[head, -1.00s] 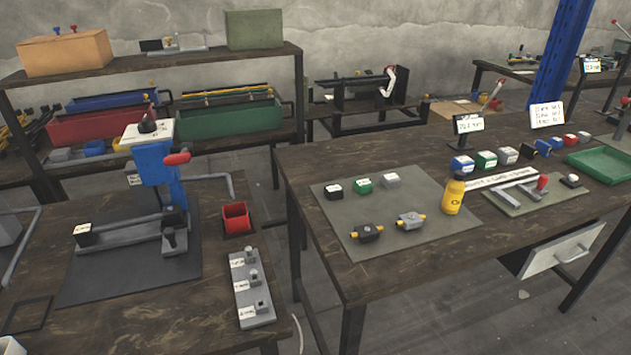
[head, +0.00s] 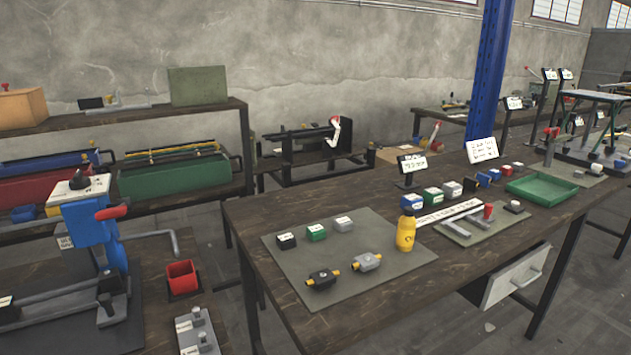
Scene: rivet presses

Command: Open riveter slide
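A blue riveter (head: 90,232) with a red-tipped lever and a white label plate on top stands on the left bench, cut off at the left edge of the head view. A long grey slide bar (head: 48,304) runs along its base to the left. I cannot tell from here whether the slide is open. A dark post (head: 107,305) stands at the right end of the base. Neither of my grippers shows in the head view.
A red bin (head: 182,279) and a grey block with pegs (head: 197,330) sit right of the riveter. The right bench (head: 245,208) holds a grey mat (head: 390,280), a yellow bottle (head: 405,232), small colored blocks and a green tray (head: 541,188). Floor shows between the benches.

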